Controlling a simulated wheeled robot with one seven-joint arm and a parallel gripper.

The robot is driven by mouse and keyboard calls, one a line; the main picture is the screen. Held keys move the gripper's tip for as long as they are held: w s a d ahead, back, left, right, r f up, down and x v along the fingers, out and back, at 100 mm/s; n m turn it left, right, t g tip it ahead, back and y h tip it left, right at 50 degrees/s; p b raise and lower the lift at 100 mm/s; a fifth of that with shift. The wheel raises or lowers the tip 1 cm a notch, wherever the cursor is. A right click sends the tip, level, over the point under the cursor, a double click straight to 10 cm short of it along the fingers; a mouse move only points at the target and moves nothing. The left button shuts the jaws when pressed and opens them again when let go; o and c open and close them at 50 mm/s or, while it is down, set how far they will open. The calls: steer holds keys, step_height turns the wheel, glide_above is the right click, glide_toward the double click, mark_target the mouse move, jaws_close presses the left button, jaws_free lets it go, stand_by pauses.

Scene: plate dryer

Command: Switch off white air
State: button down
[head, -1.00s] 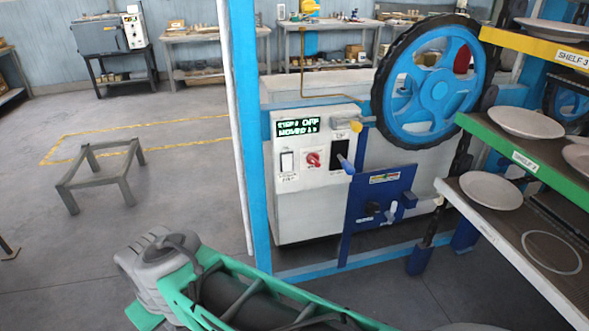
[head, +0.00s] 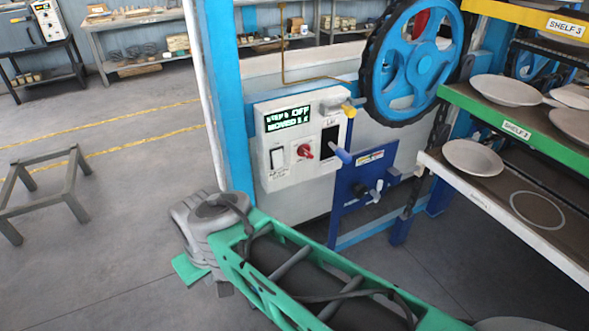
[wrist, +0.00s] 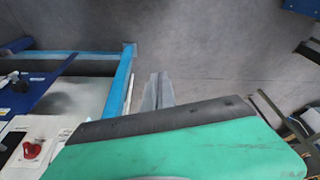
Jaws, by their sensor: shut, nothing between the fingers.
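A blue panel (head: 354,206) stands low under the big wheel, with a black valve knob (head: 359,189) and a white valve handle (head: 375,193). The white handle is tilted; its exact setting is too small to tell. In the wrist view the panel is at the left edge with the white handle (wrist: 19,86). My gripper (wrist: 158,77) shows in the wrist view as narrow grey fingers close together, empty, over floor. It is apart from the panel and to its right in that view. In the head view the fingers are hidden behind my arm.
A white control box (head: 300,136) carries a lit display reading OFF, a red knob (head: 305,151), a yellow handle and a blue handle (head: 341,155). A blue post (head: 222,95) stands left of it. Shelves with plates (head: 473,157) are at right. Floor at left is open around a low frame (head: 47,187).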

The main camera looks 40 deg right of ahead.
steer(key=w+d+f+m+t+b, duration=0.3)
steer(key=w+d+m+b, duration=0.15)
steer(key=d, duration=0.35)
steer(key=w+d+f+m+t+b, duration=0.35)
steer(key=w+d+m, duration=0.2)
steer(key=d, duration=0.25)
steer(key=s+d+r+m+t+h+b, duration=0.2)
steer(key=d+m, duration=0.3)
steer(key=d, duration=0.4)
steer(key=s+d+r+m+t+h+b, duration=0.2)
steer(key=d+m, duration=0.4)
steer(key=d, duration=0.3)
steer(key=shift+s+r+m+t, duration=0.3)
steer(key=shift+s+t, duration=0.55)
steer(key=shift+s, duration=0.4)
steer(key=shift+w, duration=0.1)
glide_toward(278, 159)
steer(key=w+d+f, duration=0.3)
steer(key=w+f, duration=0.2)
steer(key=w, duration=0.1)
steer(key=shift+s+r, duration=0.1)
steer(key=shift+s, duration=0.15)
